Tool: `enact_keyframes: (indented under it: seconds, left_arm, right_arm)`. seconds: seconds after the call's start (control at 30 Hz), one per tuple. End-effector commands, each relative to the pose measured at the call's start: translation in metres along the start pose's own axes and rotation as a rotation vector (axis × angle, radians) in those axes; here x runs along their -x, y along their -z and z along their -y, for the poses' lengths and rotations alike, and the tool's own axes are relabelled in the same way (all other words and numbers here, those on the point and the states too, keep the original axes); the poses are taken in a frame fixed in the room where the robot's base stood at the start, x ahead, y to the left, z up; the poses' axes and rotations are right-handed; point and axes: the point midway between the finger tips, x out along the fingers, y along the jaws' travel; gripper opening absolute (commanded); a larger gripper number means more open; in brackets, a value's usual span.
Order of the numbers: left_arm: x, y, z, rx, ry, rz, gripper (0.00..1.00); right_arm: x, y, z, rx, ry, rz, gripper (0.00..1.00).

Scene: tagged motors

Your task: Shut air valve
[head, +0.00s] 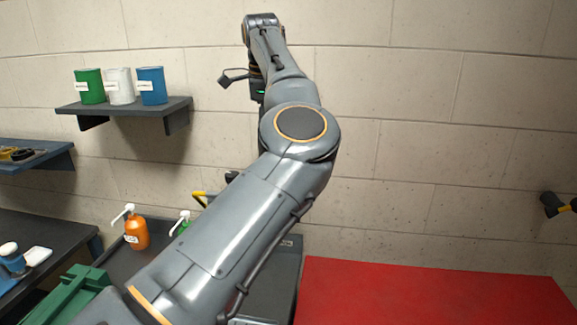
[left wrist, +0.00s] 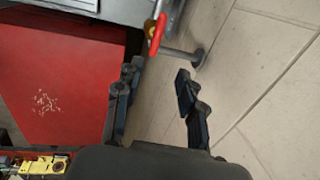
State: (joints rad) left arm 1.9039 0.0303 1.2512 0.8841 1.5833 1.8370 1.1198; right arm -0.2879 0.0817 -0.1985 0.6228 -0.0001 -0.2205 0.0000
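The air valve's red handle (left wrist: 157,36) shows at the top of the left wrist view. A grey pipe (left wrist: 180,54) runs from beside it to the tiled or block wall. In the picture the handle lies crosswise to this pipe. My left gripper (left wrist: 158,75) is open, with its two dark fingers apart and nothing between them. The handle is just beyond the fingertips, with no visible contact. In the head view my left arm crosses the middle and its fingers cannot be made out clearly. The valve cannot be made out there. My right gripper is not in view.
A red worktop (head: 430,292) is at lower right. A shelf (head: 140,106) holds green, white and blue cans. A red cabinet (left wrist: 65,85) is beside the left gripper. A yellow-black object (head: 553,204) is at the right edge.

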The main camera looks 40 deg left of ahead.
Motion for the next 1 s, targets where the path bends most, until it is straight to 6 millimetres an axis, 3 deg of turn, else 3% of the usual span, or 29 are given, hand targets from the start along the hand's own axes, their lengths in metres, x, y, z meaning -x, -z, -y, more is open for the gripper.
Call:
enact_keyframes:
  seconds: [0.17,0.37,0.7,1.0]
  left_arm:
    - [-0.015,0.002,-0.001,0.002,-0.004,-0.008,0.39]
    - [-0.055,0.001,-0.001,0.003,-0.006,-0.004,0.39]
    - [-0.117,0.001,-0.001,0.001,-0.004,-0.003,0.39]
    - [-0.137,0.001,-0.001,0.001,-0.001,-0.004,0.39]
  right_arm:
    - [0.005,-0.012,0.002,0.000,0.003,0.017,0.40]
    - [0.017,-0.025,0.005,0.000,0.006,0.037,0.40]
    - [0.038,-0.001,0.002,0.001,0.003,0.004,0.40]
    - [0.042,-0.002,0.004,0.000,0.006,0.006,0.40]
